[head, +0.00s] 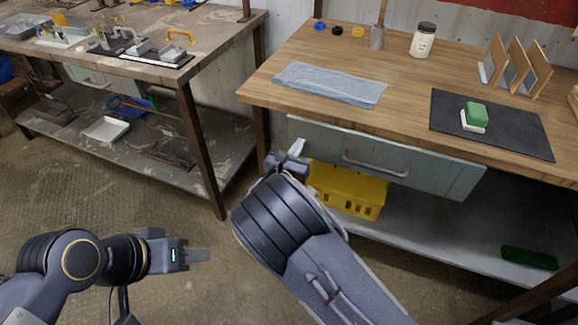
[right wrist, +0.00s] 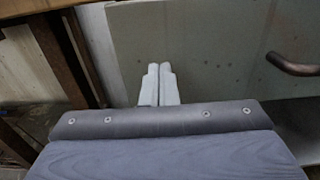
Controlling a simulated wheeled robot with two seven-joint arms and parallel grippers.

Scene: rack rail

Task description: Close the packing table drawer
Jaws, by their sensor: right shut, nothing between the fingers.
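The packing table drawer has a pale grey-green front (head: 415,172) under the wooden tabletop, with a curved metal handle (head: 375,165) in its middle. No drawer interior shows, and I cannot tell how far the front stands out from the table. My right gripper (head: 298,146) is at the left end of the drawer front. In the right wrist view its two fingers (right wrist: 158,84) are shut together, empty, pointing at the drawer front (right wrist: 205,45), left of the handle (right wrist: 292,65). Whether they touch it is unclear. My left gripper (head: 208,255) is over the floor, away from the drawer; its opening is unclear.
The packing table (head: 300,60) holds a plastic sheet (head: 330,84), a dark mat (head: 510,135) with a green-and-white block, and a jar (head: 422,40). A yellow crate (head: 350,190) sits on the shelf below the drawer. Another workbench (head: 205,50) stands at left.

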